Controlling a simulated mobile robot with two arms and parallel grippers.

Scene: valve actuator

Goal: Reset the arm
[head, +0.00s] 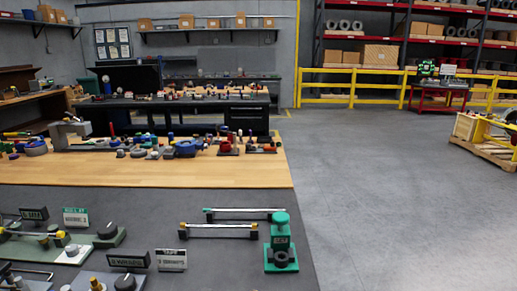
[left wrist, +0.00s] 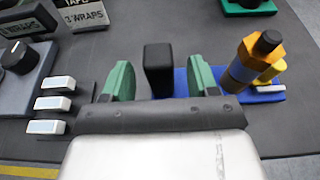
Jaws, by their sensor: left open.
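My left gripper (left wrist: 162,82) shows in the left wrist view with its two green fingers spread apart. A black upright block (left wrist: 158,66) stands between and beyond the fingers; I cannot tell whether it touches them. It appears to be beside or on a blue base plate (left wrist: 262,97). On that plate to the right stands a gold and blue fitting (left wrist: 245,66) with a dark top, perhaps the valve actuator. Which part is the arm is not clear. The lower part of the block is hidden by my gripper. No gripper shows in the head view.
In the left wrist view, white switches (left wrist: 55,104) and a grey box with a black knob (left wrist: 17,58) are at left. In the head view, a green device (head: 281,248) and bars (head: 218,231) lie on the dark bench (head: 215,199).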

